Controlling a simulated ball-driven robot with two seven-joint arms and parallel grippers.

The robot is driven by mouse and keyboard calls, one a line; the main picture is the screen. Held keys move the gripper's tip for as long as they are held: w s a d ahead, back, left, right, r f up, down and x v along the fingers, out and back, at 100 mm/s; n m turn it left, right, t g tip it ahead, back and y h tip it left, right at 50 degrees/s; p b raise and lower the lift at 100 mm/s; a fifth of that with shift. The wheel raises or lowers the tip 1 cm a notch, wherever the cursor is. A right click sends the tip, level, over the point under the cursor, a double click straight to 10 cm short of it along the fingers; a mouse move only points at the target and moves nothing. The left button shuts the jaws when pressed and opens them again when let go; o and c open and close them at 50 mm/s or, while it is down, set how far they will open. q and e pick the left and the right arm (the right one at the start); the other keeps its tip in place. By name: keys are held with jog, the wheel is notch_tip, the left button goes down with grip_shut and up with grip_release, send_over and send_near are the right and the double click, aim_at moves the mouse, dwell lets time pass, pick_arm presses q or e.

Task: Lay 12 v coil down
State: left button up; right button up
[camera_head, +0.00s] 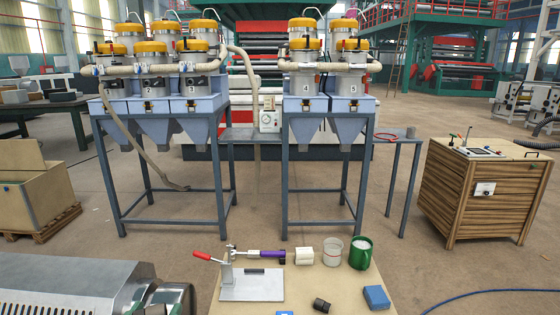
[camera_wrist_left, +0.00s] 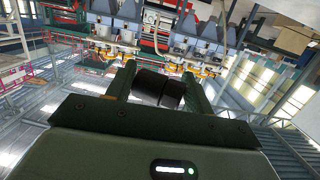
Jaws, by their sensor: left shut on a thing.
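My left gripper (camera_wrist_left: 159,75) shows in the left wrist view, with one dark finger on each side of a black cylindrical piece (camera_wrist_left: 157,88), which looks like the 12 v coil. The gripper is shut on it and holds it crosswise between the fingers. The piece has a wider part and a slightly narrower part. No surface shows right under it. In the head view I cannot make out either gripper. A small black cylinder (camera_head: 321,304) of similar look shows at the front of the beige table (camera_head: 345,291); I cannot tell whether it is the same piece.
The table also holds a toggle clamp with a red handle (camera_head: 203,256), a purple-and-black tool (camera_head: 262,253), a white block (camera_head: 304,257), a clear beaker (camera_head: 332,252), a green mug (camera_head: 360,254) and a blue block (camera_head: 376,297). A metal machine (camera_head: 75,285) stands left. Some table surface is clear.

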pick_arm(q)
jog(key=s+f, duration=0.5)
jog(key=shift+s, duration=0.4)
